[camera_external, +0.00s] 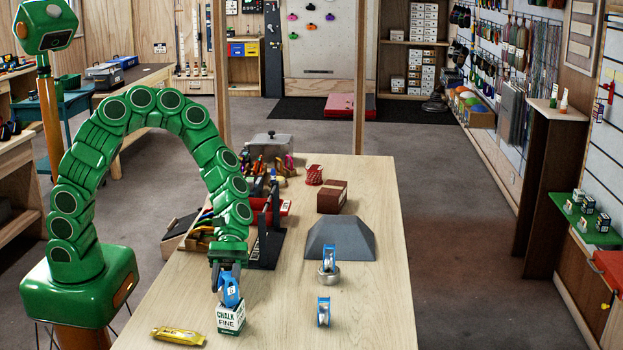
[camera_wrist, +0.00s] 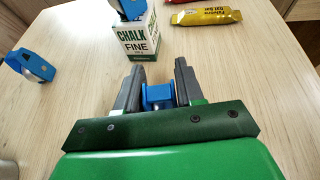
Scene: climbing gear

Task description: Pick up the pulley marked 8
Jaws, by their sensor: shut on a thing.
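My gripper (camera_wrist: 160,90) is shut on a blue pulley (camera_wrist: 158,97), which sits between its two grey fingers in the wrist view; no number can be read on it. In the external view my gripper (camera_external: 224,264) is just behind the chalk box, and the held pulley is mostly hidden there. A second blue pulley (camera_external: 231,291) with a small white numbered label stands on the chalk box (camera_external: 230,319); its digit is too small to be sure of. A third blue pulley (camera_external: 323,311) stands on the table to the right, and also shows in the wrist view (camera_wrist: 32,65).
Another blue pulley (camera_external: 329,257) sits on a metal bowl (camera_external: 329,277). A yellow bar (camera_external: 178,336) lies left of the chalk box. A grey wedge block (camera_external: 340,240), a brown box (camera_external: 332,197) and a tool rack stand farther back. The table's right front is clear.

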